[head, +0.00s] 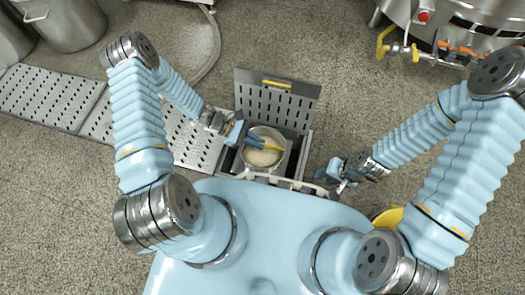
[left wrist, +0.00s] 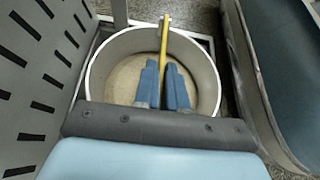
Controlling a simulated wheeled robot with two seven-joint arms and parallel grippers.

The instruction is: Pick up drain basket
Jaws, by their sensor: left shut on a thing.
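The drain basket (head: 280,159) is a round pale metal pot with a yellow bar handle across its top. It stands in the open square floor drain in the middle of the head view. In the left wrist view the basket (left wrist: 96,62) fills the centre, with a pale bottom. My left gripper (head: 252,142) is over the basket, its blue fingers (left wrist: 166,82) shut on the yellow handle (left wrist: 164,38). The fingers hide part of the handle and basket. My right gripper (head: 333,178) is right of the drain, away from the basket; its finger gap is too small to tell.
A slotted cover (head: 278,98) with a yellow handle stands raised behind the drain opening. Perforated floor plates (head: 50,97) run left. A metal pot (head: 65,25) and a hose (head: 207,50) are at the back left. A steel machine (head: 475,15) stands at the back right.

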